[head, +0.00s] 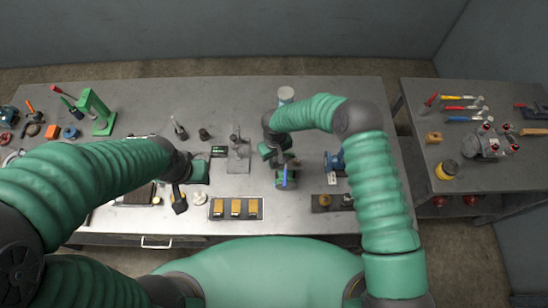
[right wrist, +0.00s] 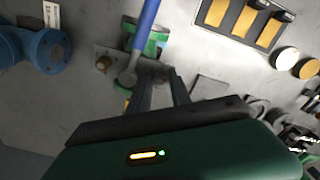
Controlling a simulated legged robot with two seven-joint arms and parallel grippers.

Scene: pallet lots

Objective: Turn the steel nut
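A blue-handled tool (head: 284,178) lies by a green fixture (head: 279,183) near the middle of the bench. In the right wrist view the blue handle (right wrist: 146,22) runs up from a rounded grey end beside a small grey plate (right wrist: 112,55). A brownish nut-like piece (right wrist: 103,63) sits on that plate. I cannot tell for sure which piece is the steel nut.
A tray with yellow blocks (head: 236,218) lies at the bench front. A blue flanged piece (head: 334,160) stands right of the right gripper. A green press (head: 97,110) stands at the back left. A side table (head: 510,170) with hand tools is at right.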

